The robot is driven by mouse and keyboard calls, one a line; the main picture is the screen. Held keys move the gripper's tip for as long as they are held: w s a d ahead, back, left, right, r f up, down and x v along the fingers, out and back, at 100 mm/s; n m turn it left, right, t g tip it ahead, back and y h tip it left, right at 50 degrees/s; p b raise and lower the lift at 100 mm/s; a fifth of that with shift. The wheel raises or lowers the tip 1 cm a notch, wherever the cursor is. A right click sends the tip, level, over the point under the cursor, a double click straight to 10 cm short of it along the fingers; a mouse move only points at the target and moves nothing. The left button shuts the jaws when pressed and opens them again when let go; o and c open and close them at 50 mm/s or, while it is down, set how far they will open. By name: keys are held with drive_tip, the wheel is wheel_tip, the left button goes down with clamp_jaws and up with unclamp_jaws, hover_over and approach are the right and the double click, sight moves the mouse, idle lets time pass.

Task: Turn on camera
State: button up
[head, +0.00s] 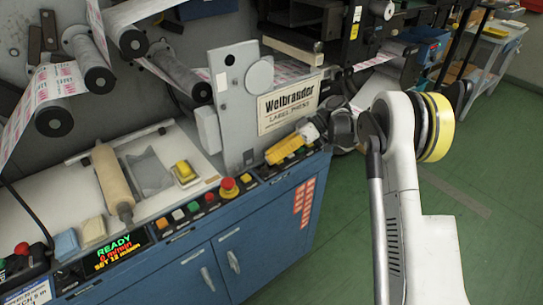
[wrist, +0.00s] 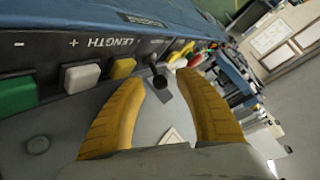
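My gripper (head: 273,153) has yellow fingers and hangs at the right end of the control panel on the blue machine cabinet. In the wrist view my gripper (wrist: 162,80) is open, its two fingers apart. A small black knob or switch (wrist: 159,79) on the panel shows between the fingertips; I cannot tell whether they touch it. No camera label is readable, so I cannot tell which control belongs to the camera. In the wrist view, a yellow button (wrist: 123,67), a white button (wrist: 81,75) and a green button (wrist: 15,95) sit near a "LENGTH" label.
A red mushroom button on a yellow base (head: 228,187) stands left of my gripper. A grey upright plate (head: 240,100) rises behind the panel. A display reading "READY" (head: 118,248) is at the lower left. Green floor (head: 490,220) is open at the right.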

drive_tip(key=v, duration=0.7)
drive_tip(key=shift+d+r, duration=0.15)
drive_tip(key=shift+d, duration=0.1)
